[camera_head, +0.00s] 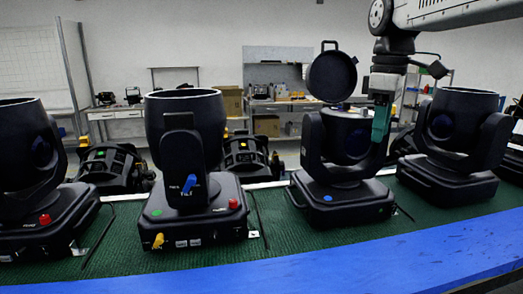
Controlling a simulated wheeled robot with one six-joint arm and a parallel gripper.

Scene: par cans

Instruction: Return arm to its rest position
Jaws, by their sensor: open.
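My arm (455,12) reaches in from the top right. My gripper (380,128) points down, its teal finger beside the right side of a black lamp head (345,140). A gap between the fingers is hard to see from this angle, but it appears open with nothing held. That lamp's round lid (332,77) stands raised above its head, tilted up. I cannot tell whether the gripper touches the lamp.
Other black lamps stand in the row: one at centre left (187,120), one at far left (25,150) and one at right (455,130). They stand on a green mat (290,240) with a blue front edge (300,275). Workbenches (130,112) stand behind.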

